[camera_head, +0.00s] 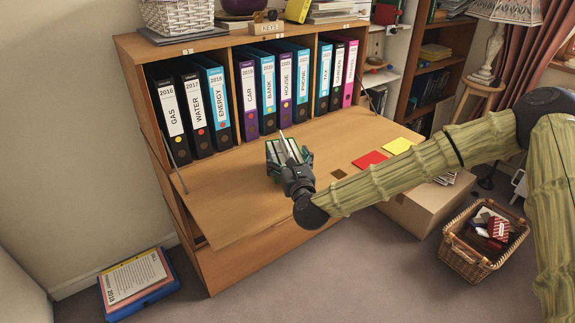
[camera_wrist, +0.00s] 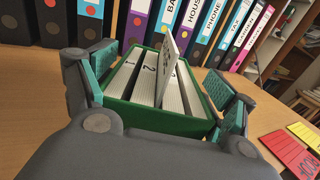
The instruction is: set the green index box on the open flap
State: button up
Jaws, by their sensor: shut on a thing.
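The green index box (camera_head: 272,154) is at the middle of the open flap (camera_head: 225,190), in front of the binders. In the wrist view the green box (camera_wrist: 160,119) holds white divider cards with numbers, and one card stands up higher than the rest. My gripper (camera_head: 287,163) is shut on the box, with one finger pad at each side of it. The box looks upright. Its underside is hidden, so I cannot tell whether it touches the flap or hangs just above it.
Several upright binders (camera_head: 205,105) fill the bureau's compartments behind the box. A red card (camera_head: 370,160), a yellow card (camera_head: 398,146) and a small dark brown square (camera_head: 339,174) lie on the flap's right part. The flap's left part is bare. A wicker basket (camera_head: 470,260) stands on the floor.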

jog(key=shift+f, duration=1.2)
jog(key=shift+f, duration=0.2)
jog(key=o, duration=1.3)
jog(key=shift+r, duration=0.15)
jog(key=shift+s+d, duration=0.1)
jog(key=shift+s, duration=0.25)
jog(key=b+v, duration=0.1)
jog(key=v, duration=1)
jog(key=shift+s, duration=0.15)
